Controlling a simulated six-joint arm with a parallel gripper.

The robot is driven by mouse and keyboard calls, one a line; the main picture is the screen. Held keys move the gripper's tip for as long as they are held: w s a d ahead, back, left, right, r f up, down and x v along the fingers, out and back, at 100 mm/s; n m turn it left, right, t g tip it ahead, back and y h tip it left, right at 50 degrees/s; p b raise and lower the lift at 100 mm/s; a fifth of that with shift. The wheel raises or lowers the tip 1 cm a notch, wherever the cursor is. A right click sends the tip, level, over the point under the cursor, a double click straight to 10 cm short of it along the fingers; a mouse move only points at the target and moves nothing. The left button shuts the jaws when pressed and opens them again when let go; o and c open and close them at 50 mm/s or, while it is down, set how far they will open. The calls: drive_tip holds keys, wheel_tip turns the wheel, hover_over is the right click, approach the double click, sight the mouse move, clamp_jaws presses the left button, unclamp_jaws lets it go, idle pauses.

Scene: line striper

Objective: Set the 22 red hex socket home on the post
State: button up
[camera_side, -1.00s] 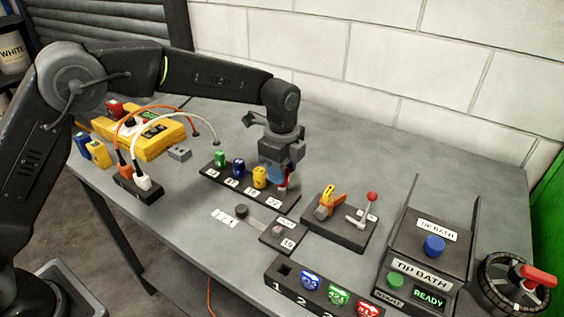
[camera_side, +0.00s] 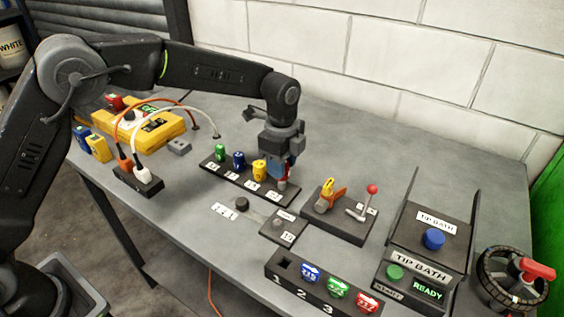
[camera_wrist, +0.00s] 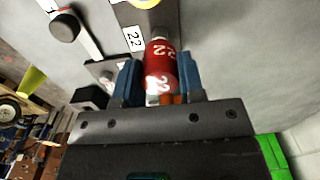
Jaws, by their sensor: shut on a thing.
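The red socket marked 22 (camera_wrist: 161,62) is between the blue fingers of my gripper (camera_wrist: 158,85) in the wrist view. In the side view my gripper (camera_side: 280,170) is shut on it over the right end of the black socket rack (camera_side: 225,184). The fingers hide most of the socket there, and a grey end shows below them. I cannot tell whether it touches the rack. A small dark plate (camera_side: 292,238) with a grey stub (camera_side: 279,225) and a 19 label lies in front of the rack; I cannot tell surely that this stub is the post.
Green (camera_side: 219,153), blue (camera_side: 238,160) and yellow (camera_side: 259,170) sockets stand on the rack left of my gripper. A plate with an orange-yellow clamp (camera_side: 328,192) and a red-knobbed lever (camera_side: 370,200) lies to the right. A dark knob (camera_side: 241,204) stands in front.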

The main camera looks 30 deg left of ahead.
drive_tip(key=shift+f, duration=1.7)
idle(0.8)
drive_tip(key=o, duration=1.3)
drive_tip(key=shift+r, duration=3.5)
